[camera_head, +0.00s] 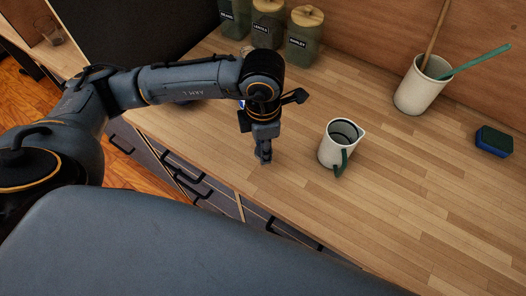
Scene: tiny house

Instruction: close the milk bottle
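I cannot make out a milk bottle or its cap for certain. A small white and blue patch (242,104) shows beside my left wrist, and the arm hides most of whatever it belongs to. A white pitcher (334,150) with a green handle stands upright on the wooden counter (420,190), its top open. My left gripper (264,158) points down over the counter's front part, left of the pitcher and apart from it. Its fingers look close together, but the view does not show whether they are shut. My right gripper is out of view.
Several labelled jars with wooden lids (304,38) stand at the back. Drawers with dark handles (187,157) lie below the counter edge. The counter's right front is clear.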

